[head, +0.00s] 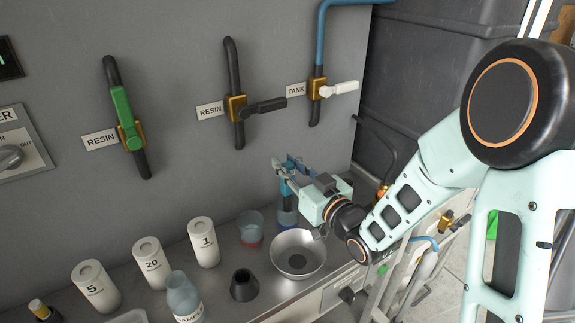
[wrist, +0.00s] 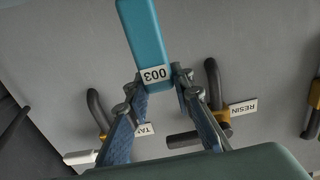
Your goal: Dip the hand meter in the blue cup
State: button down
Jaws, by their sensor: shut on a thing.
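A teal hand meter (wrist: 143,35) with a "003" tag is between my gripper's fingertips (wrist: 160,82) in the wrist view. In the head view my gripper (head: 284,166) is shut on the meter (head: 286,188), which hangs down roughly upright near the wall. A cup with blue contents (head: 287,217) stands on the counter directly below the meter in the picture, partly hidden by my gripper and wrist. The meter's lower end overlaps the cup's upper part in the picture; I cannot tell if it is inside or behind or in front.
A clear cup with red contents (head: 250,229) stands just left, and a metal bowl (head: 299,265) in front. A black cone (head: 244,285), a bluish bottle (head: 183,298) and white canisters (head: 203,243) crowd the counter. Valve handles (head: 266,106) stick out from the wall.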

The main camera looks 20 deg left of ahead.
jog(key=shift+f+b, duration=1.7)
jog(key=shift+f, duration=0.1)
jog(key=shift+r+p, duration=3.05)
jog(key=shift+r, duration=2)
jog(key=shift+s+d, duration=0.1)
